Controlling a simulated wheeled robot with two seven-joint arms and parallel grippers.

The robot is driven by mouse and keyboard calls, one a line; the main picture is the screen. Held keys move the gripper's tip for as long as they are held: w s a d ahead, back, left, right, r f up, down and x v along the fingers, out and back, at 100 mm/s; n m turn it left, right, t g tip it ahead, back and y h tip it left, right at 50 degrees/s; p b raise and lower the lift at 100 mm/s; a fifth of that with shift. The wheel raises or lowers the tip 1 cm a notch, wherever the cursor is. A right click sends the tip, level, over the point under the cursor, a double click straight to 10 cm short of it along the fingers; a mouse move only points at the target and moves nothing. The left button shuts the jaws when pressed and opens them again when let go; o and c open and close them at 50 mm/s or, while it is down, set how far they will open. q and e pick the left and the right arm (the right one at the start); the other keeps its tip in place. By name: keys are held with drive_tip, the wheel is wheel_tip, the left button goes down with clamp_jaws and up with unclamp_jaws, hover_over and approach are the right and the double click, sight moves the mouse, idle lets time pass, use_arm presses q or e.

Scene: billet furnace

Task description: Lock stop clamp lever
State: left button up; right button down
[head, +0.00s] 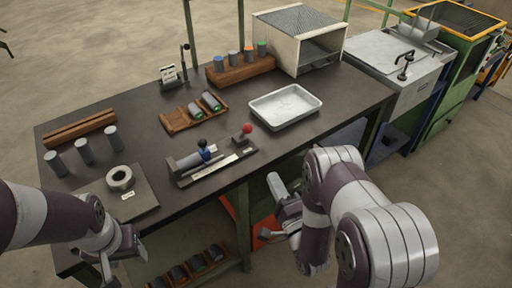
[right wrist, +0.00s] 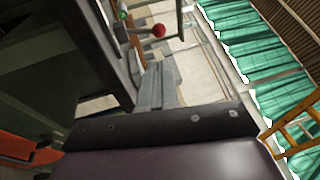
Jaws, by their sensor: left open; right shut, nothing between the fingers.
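A fixture with a ruler-like rail (head: 218,168) lies along the front edge of the dark bench in the head view. It carries a grey cylinder (head: 187,161) and a blue-knobbed part (head: 203,146). A lever with a red ball knob (head: 247,129) stands at its right end; the red ball (right wrist: 158,30) also shows in the right wrist view. Which of these handles is the stop clamp lever I cannot tell. My right gripper (head: 276,208) is shut and empty, in front of the bench edge, apart from the fixture. My left gripper (head: 122,264) is open and empty at lower left.
A white tray (head: 286,118), a wooden rack with cylinders (head: 240,69) and a metal box (head: 299,54) stand behind. A plate with a ring (head: 121,178) and several grey cylinders (head: 84,151) are at left. Bare bench top lies between them. A shelf below holds more cylinders.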

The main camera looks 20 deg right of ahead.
drive_tip(key=p, duration=0.2)
approach(250, 132)
drive_tip(key=x, duration=0.7)
drive_tip(key=shift+f, duration=0.15)
drive_tip(key=shift+p, duration=0.35)
